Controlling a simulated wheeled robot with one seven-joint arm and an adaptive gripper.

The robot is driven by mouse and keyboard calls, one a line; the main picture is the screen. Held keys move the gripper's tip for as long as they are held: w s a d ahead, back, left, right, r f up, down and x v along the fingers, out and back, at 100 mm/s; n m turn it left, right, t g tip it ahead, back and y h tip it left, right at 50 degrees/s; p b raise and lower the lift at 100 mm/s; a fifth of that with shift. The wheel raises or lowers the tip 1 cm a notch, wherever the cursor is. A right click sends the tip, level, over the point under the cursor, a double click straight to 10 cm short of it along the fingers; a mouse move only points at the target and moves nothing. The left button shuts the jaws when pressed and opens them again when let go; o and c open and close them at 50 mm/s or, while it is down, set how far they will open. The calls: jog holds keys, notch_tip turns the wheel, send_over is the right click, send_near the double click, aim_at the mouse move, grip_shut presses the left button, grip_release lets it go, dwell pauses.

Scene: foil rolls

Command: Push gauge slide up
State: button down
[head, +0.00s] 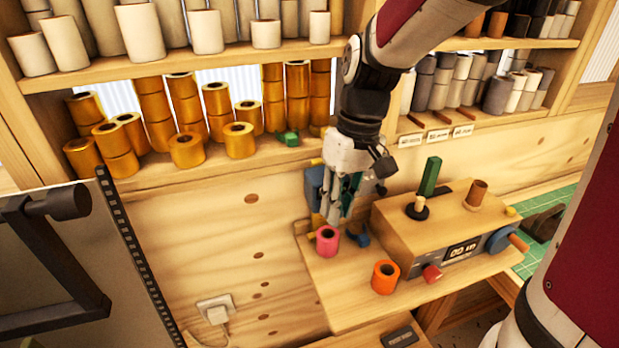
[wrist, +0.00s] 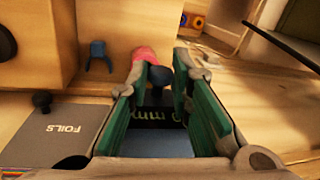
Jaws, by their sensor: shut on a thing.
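The gauge is partly hidden behind my gripper in the head view, where a blue block (head: 314,186) shows at its left. In the wrist view a dark blue round knob (wrist: 160,76) sits between the fingertips, and a dark scale strip with "mm" lettering (wrist: 158,115) shows between the fingers. I take the knob to be part of the gauge slide. My gripper (head: 338,212) points down above the small wooden shelf, with its green-padded fingers (wrist: 166,70) on either side of the knob, shut on it. The slide's height on the scale cannot be read.
A pink roll (head: 327,241) stands close to my fingertips, and an orange roll (head: 385,277) stands further right. A wooden winder box (head: 440,228) with a display, spindles and crank is right of my gripper. Shelves of gold rolls (head: 186,150) are behind. A blue forked piece (wrist: 97,56) lies nearby.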

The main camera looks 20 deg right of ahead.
jog(key=shift+w+a+r, duration=0.1)
jog(key=shift+w+r, duration=0.05)
jog(key=shift+r, duration=0.1)
jog(key=c, duration=1.7)
grip_release()
jog(key=shift+o, duration=1.1)
notch_tip(320, 180, up, 12)
jog(key=d, duration=0.2)
jog(key=shift+f, duration=0.1)
